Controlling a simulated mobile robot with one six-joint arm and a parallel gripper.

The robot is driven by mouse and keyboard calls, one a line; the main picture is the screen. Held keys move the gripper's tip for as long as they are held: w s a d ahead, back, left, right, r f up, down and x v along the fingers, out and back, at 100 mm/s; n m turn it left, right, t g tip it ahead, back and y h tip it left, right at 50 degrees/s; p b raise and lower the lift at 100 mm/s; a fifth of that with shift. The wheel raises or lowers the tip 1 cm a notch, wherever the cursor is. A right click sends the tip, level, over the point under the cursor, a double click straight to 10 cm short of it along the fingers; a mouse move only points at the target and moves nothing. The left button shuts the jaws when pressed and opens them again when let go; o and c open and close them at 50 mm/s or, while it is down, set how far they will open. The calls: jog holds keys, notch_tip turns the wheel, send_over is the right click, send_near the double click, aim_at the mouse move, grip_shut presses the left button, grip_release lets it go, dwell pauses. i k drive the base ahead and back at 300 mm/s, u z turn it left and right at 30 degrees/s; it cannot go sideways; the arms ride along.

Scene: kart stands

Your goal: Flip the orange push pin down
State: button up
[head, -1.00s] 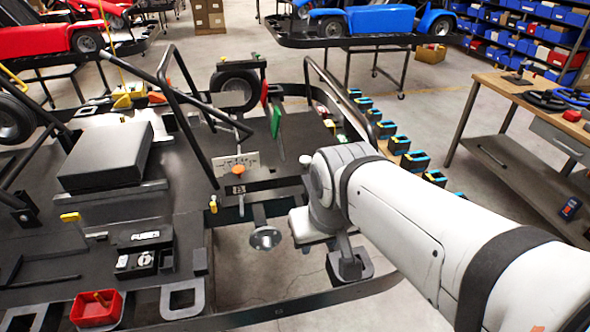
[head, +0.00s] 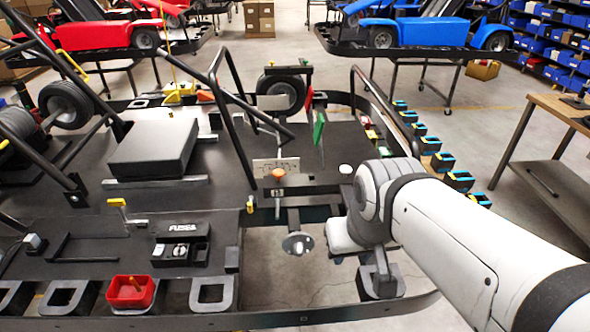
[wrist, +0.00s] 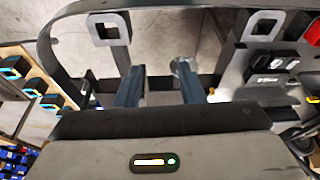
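The orange push pin (head: 278,173) has a round orange head. It stands upright beside a small white plate with a printed diagram (head: 276,165) on the kart frame in the head view. I cannot make it out in the wrist view. My gripper (wrist: 159,86) shows two dark fingers set apart with nothing between them in the wrist view. In the head view my white arm ends right of and nearer than the pin, clear of it, and the fingertips are hidden there.
A round metal disc (head: 298,243) sits on a post below the pin. A black tube (head: 232,130) rises left of the pin. A fuse box (head: 181,243), a red tray (head: 131,292) and grey square brackets (head: 211,294) line the near left. Open floor shows inside the frame.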

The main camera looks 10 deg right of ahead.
aim_at(278, 173)
jog(key=z, duration=1.1)
jog(key=k, duration=0.95)
jog(key=u, duration=0.95)
jog(key=i, duration=1)
jog(key=u, duration=0.05)
